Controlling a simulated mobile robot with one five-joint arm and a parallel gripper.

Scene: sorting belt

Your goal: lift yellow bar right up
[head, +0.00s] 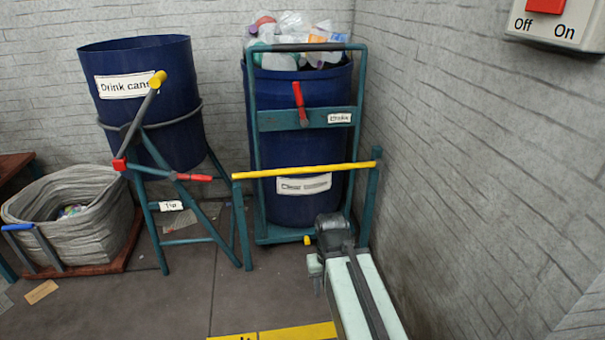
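The yellow bar (305,170) runs almost level across the front of the right-hand blue bin. Its left end meets a short teal post (241,225) and its right end meets another teal post (370,205). The bar crosses just above the bin's white label, which starts with "Clear". My gripper (316,272) is at the end of my pale arm, below the bar's right half in the picture, and appears apart from it. Its fingers are small and partly hidden by the arm, so I cannot tell whether they are open or shut.
The right blue bin (325,92), full of plastic bottles, stands in a teal frame with a red-handled lever (300,103). A tilted "Drink cans" bin (170,115) and a grey sack (75,215) stand left. A brick wall (470,160) closes the right side.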

